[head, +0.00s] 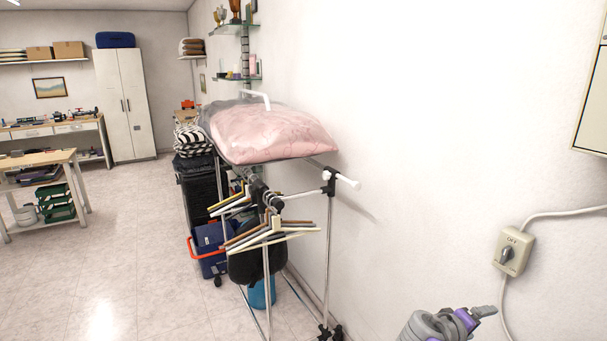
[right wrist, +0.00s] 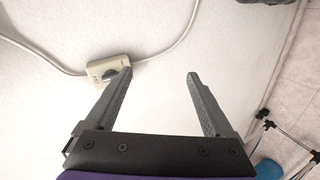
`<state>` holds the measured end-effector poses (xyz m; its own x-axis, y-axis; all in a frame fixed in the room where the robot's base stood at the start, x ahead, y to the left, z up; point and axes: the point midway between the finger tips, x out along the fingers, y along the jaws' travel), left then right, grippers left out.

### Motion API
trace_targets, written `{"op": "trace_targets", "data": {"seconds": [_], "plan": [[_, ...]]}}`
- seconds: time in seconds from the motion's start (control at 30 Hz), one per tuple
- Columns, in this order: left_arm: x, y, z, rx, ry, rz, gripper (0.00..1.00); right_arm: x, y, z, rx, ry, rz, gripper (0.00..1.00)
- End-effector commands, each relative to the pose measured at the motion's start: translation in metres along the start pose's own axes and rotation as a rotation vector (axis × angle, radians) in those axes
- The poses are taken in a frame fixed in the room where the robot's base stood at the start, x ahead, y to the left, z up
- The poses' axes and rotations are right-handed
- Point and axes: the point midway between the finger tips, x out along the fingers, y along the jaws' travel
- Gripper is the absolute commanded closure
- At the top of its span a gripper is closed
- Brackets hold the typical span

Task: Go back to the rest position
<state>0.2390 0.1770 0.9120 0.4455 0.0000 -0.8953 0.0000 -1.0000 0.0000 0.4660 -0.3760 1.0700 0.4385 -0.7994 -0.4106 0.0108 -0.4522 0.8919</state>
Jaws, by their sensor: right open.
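My right gripper (head: 484,311) is at the bottom right of the head view, below and left of the wall switch (head: 514,252). In the right wrist view my right gripper (right wrist: 159,75) has its two dark fingers wide apart with nothing between them. The beige switch box (right wrist: 106,72) also shows there, behind the tip of the left-hand finger. Its dark knob is partly hidden by that finger. In the head view the knob points at an angle below the word OFF. My left gripper is in neither view.
A metal clothes rack (head: 328,235) with hangers and a pink bagged bundle (head: 270,132) stands along the wall left of my right arm. Grey cables run from the switch. A wall cabinet (head: 592,100) is at the far right. The tiled floor (head: 110,250) at left is mostly open.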

Motion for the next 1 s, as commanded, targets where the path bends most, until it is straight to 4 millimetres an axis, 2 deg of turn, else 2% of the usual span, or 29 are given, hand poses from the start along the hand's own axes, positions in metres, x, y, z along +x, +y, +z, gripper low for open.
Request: {"op": "trace_targets", "data": {"seconds": [0.03, 0.1, 0.3, 0.5, 0.6, 0.8, 1.0], "plan": [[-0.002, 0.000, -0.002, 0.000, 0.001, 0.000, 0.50, -0.014, -0.014, 0.016, 0.035, 0.001, -0.071, 0.12], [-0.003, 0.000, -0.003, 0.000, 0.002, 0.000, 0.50, -0.033, -0.037, 0.036, 0.089, 0.000, -0.178, 0.12], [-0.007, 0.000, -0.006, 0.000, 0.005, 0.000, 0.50, -0.091, -0.107, 0.087, 0.242, 0.004, -0.483, 0.12], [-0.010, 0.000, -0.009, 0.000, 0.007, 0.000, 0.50, -0.153, -0.173, 0.127, 0.386, 0.013, -0.768, 0.12], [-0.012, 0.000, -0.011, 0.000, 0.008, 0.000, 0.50, -0.176, -0.197, 0.138, 0.441, 0.017, -0.872, 0.12], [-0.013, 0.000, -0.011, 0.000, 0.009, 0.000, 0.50, -0.198, -0.218, 0.148, 0.496, 0.021, -0.976, 0.12], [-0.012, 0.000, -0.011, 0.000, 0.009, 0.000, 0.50, -0.200, -0.220, 0.148, 0.501, 0.021, -0.983, 0.12]]}}
